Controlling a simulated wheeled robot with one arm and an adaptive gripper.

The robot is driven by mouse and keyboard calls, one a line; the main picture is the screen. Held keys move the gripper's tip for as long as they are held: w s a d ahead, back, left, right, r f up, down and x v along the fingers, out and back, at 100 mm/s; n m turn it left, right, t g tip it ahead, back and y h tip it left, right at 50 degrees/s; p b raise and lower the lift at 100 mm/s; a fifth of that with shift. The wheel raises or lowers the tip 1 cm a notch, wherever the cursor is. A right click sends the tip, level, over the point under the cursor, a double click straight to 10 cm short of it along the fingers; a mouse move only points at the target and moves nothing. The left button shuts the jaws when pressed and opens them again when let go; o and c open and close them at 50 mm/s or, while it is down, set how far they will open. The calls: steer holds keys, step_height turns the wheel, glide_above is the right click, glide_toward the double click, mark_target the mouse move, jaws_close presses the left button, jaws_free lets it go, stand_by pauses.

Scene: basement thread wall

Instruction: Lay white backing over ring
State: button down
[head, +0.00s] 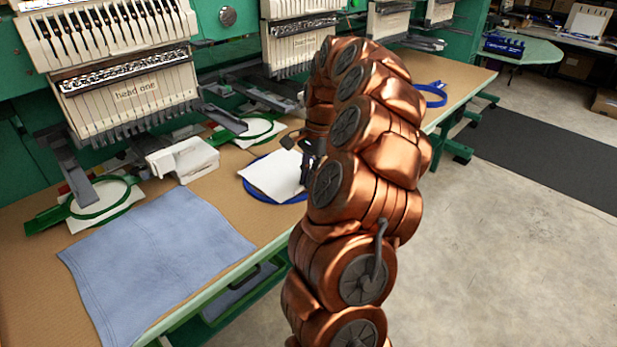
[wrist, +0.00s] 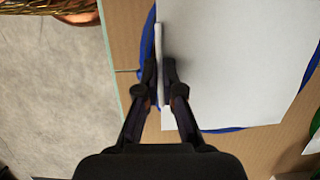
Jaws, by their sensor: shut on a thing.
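The white backing (head: 272,174) is a pale flat sheet lying over the blue ring (head: 262,194) on the tan table in the head view. Only parts of the ring's rim show around it. In the wrist view the backing (wrist: 245,60) covers most of the ring, whose blue rim (wrist: 222,130) shows at the left, bottom and right. My gripper (wrist: 160,72) is shut on the backing's left edge, which stands up between the fingers. In the head view my gripper (head: 309,152) is at the sheet's right side, partly hidden by my copper arm.
A blue-grey cloth (head: 160,262) lies at the front left of the table. Green hoops (head: 100,198) with white sheets sit under the embroidery heads (head: 125,90). A white block-like object (head: 183,158) stands behind the cloth. Another blue ring (head: 434,95) lies farther right.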

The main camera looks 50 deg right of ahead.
steer(key=c, duration=1.2)
jaws_free()
steer(key=shift+c, duration=0.2)
steer(key=v, duration=1.2)
